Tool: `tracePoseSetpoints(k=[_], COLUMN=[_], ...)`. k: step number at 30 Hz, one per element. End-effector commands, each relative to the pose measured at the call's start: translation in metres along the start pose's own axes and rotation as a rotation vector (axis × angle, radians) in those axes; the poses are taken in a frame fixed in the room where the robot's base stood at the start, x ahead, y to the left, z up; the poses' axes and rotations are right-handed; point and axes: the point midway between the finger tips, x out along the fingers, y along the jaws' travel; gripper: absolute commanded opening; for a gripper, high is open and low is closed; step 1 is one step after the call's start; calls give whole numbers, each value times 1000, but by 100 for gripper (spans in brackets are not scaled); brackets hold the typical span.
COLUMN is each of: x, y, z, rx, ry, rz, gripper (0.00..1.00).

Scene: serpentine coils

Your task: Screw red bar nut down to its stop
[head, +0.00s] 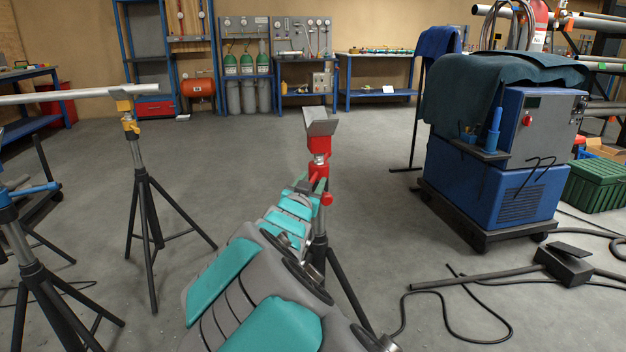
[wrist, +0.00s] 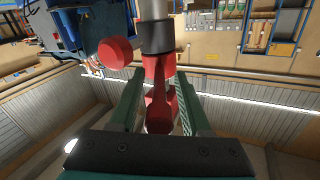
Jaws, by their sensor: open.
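The red bar nut (wrist: 160,100) is on the threaded post of the middle stand. In the wrist view, one arm of its bar lies between my gripper's two green fingers, and a round red knob (wrist: 115,52) sticks out to the left of them. In the head view, red parts of the nut (head: 326,199) show beside the fingers. My gripper (wrist: 158,75) is open, with a finger on each side of the bar and gaps visible. The stand's red head (head: 318,144) with a grey V-shaped top is above the nut. My arm hides part of the stand.
A yellow-topped stand (head: 131,125) holds a pale pipe (head: 70,96) at the left, with a blue-topped stand (head: 12,215) nearer. A blue welding machine (head: 500,180) on a cart stands at the right. Cables and a foot pedal (head: 565,264) lie on the floor.

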Motion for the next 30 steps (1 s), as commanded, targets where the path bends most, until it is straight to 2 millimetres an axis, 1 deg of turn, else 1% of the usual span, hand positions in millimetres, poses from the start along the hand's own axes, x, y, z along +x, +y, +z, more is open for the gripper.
tracePoseSetpoints(k=[1,5,14,26,27,30], x=[4,10,11,11,11,11], y=[0,1,1,1,1,1], z=[0,1,1,1,1,1], rx=[-1,-2,-2,-2,-2,-2], ry=[0,-1,-1,0,0,0], rz=[1,1,1,0,0,0], gripper=[47,47,47,2,0,0])
